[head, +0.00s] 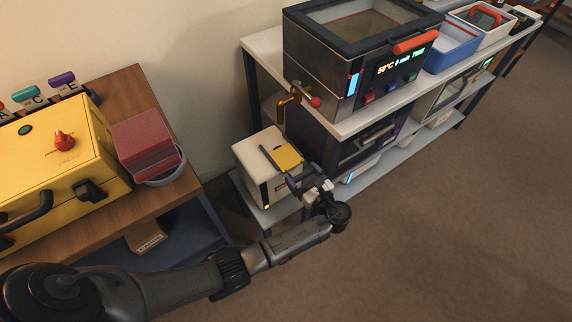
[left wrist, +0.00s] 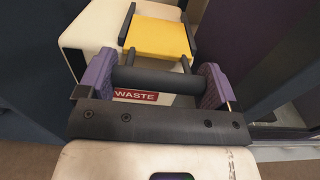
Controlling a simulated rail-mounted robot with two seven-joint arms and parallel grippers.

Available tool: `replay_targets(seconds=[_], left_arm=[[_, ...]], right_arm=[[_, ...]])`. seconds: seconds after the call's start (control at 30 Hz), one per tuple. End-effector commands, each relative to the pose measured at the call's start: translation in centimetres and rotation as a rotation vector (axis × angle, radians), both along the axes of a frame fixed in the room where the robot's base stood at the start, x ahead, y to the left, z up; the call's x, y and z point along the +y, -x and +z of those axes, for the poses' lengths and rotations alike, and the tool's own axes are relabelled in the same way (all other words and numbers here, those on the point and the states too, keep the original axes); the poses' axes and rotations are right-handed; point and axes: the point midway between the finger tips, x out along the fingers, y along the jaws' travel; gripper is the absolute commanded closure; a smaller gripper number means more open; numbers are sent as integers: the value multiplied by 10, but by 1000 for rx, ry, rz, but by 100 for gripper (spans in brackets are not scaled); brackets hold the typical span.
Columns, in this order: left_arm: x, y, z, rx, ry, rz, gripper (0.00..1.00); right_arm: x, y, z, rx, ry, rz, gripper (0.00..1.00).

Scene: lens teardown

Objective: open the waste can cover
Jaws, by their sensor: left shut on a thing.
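The white waste can (head: 252,161) stands on the low shelf. It also shows in the left wrist view, with a red WASTE label (left wrist: 136,96) on its front. Its yellow cover (head: 288,157) lies on top, between dark side rails in the left wrist view (left wrist: 160,38). My left gripper (head: 306,182) is at the can's front edge. Its purple fingers are shut on the ends of a dark handle bar (left wrist: 155,80) in front of the cover. I cannot tell whether the cover has moved from its closed place. My right gripper is not in view.
A shelf rack (head: 352,124) with a heated oven (head: 352,55) stands right of the can. A brass tap with a red knob (head: 315,102) juts out above the can. A wooden table (head: 125,92) with a yellow case (head: 60,165) is at left. The floor at right is clear.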

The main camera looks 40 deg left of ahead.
Motion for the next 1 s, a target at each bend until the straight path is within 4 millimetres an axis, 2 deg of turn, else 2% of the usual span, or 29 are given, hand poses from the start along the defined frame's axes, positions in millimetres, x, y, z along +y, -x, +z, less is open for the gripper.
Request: replay_targets(seconds=[0.03, 0.23, 0.33, 0.57, 0.6, 0.73, 1.0], left_arm=[[-15, 2, 4, 6, 6, -5, 57], [-42, 13, 1, 4, 5, 2, 57], [-47, 14, -1, 4, 5, 0, 57], [-44, 13, -1, 3, 2, -1, 58], [-44, 13, -1, 3, 2, -2, 13], [-45, 14, -1, 3, 2, -1, 1], [-47, 14, 0, 2, 3, -1, 0]], right_arm=[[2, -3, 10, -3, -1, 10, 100], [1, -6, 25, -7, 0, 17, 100], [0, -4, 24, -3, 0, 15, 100], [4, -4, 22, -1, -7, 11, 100], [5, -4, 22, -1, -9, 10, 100], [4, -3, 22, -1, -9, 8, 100], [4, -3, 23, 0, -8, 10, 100]])
